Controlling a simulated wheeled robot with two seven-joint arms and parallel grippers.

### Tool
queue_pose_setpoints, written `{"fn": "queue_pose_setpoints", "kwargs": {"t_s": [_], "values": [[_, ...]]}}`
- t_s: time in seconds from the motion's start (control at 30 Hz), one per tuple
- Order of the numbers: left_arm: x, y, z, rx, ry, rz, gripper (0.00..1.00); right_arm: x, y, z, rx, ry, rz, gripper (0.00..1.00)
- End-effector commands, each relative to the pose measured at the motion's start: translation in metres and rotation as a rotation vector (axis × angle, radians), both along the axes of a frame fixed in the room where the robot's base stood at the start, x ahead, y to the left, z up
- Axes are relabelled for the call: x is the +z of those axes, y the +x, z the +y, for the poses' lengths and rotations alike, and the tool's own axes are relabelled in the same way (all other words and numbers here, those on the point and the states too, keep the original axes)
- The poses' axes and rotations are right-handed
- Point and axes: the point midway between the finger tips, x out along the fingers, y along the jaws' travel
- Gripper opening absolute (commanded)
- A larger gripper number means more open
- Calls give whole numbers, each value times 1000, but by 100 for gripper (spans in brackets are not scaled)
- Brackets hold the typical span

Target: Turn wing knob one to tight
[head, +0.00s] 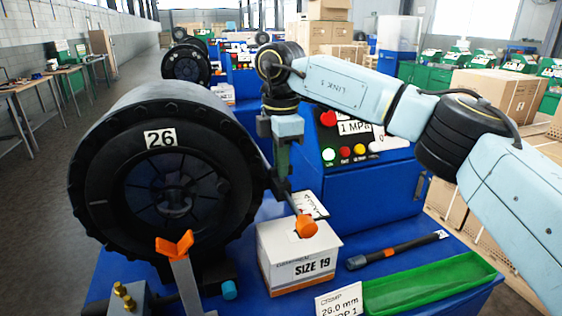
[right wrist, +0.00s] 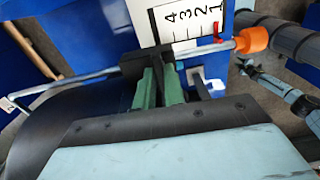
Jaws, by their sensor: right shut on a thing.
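An orange wing-shaped knob (head: 175,245) sits on a grey upright piece at the front left, before the big black wheel-like crimper head (head: 95,185) marked 26. My right gripper (head: 282,185) is behind and right of it, apart from it, above the SIZE 19 box. It is shut on a black block on a thin metal rod. The rod's orange end (head: 306,227) shows over the box and also in the right wrist view (right wrist: 252,40). In that view the green fingers (right wrist: 160,85) close on the black piece beside a 4-3-2-1 scale (right wrist: 190,25). I cannot see which knob is numbered one. My left gripper is out of view.
The white SIZE 19 box (head: 298,265) stands on the blue bench. Right of it lie a black tool with an orange band (head: 390,252) and a green tray (head: 430,283). Behind is a control panel (head: 362,140) with coloured buttons. Brass fittings (head: 123,296) stand at front left.

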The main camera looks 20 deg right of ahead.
Motion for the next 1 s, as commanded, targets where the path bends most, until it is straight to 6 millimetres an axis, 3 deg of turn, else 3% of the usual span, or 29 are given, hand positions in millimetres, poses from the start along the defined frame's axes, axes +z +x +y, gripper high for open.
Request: {"fn": "queue_pose_setpoints", "kwargs": {"t_s": [0.47, 0.5, 0.63, 1.0], "values": [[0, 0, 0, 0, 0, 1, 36, 3, 1, -1, -17, 0, -6, 0], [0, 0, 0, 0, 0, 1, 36, 3, 1, -1, -16, 0, -6, 15], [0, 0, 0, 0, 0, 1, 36, 2, 1, -1, -15, 0, -4, 32], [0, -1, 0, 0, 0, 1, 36, 6, 1, 0, -13, 1, -3, 33]]}}
